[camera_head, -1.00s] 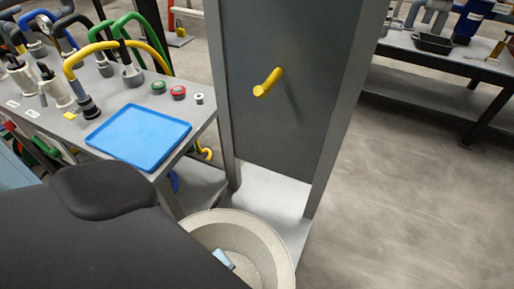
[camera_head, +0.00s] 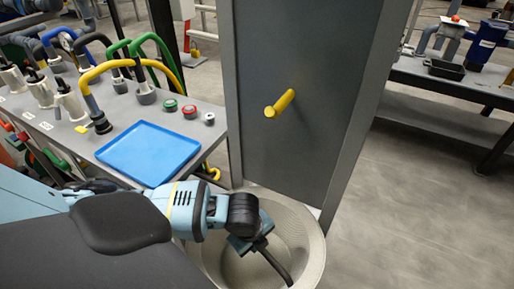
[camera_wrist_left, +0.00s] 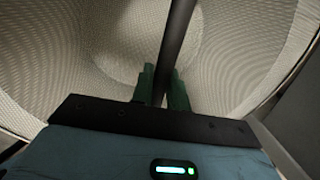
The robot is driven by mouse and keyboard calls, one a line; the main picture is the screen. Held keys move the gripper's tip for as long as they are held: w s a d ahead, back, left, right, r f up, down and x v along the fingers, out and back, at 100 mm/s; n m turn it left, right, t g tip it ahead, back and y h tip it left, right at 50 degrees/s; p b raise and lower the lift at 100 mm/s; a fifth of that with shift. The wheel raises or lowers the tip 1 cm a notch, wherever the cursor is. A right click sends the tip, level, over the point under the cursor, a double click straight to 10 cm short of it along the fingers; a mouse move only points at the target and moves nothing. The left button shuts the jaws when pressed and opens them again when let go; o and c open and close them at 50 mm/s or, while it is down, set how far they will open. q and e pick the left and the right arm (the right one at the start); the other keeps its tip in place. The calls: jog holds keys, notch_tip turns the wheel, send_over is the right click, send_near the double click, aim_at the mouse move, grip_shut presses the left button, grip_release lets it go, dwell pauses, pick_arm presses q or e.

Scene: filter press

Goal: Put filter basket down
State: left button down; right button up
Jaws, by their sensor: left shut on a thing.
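The filter basket (camera_head: 305,236) is a round, pale mesh bowl at the bottom middle of the head view, in front of the grey panel's foot. My left gripper (camera_head: 261,244) is over the inside of the basket, shut on its dark bar-like handle (camera_head: 279,268). In the left wrist view, the green fingers (camera_wrist_left: 161,88) close around the dark handle (camera_wrist_left: 178,35), and the mesh wall (camera_wrist_left: 235,50) fills the background. The lower part of the basket and what it rests on are hidden. My right gripper is not in view.
A tall grey panel (camera_head: 300,60) with a yellow peg (camera_head: 280,104) stands behind the basket. On the left, a grey bench holds a blue tray (camera_head: 148,152) and several hoses. A second bench (camera_head: 450,82) stands at the back right. The floor (camera_head: 415,200) on the right is clear.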

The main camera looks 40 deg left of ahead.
pick_arm(q)
jog(key=shift+w, duration=0.2)
notch_tip(320, 180, down, 3)
jog(key=shift+s+f+b, duration=0.1)
jog(key=shift+f+b, duration=0.05)
jog(key=shift+b, duration=0.35)
jog(key=shift+f, duration=0.2)
jog(key=c, duration=1.4)
grip_release()
jog(key=shift+o, duration=0.2)
jog(key=shift+r, duration=0.1)
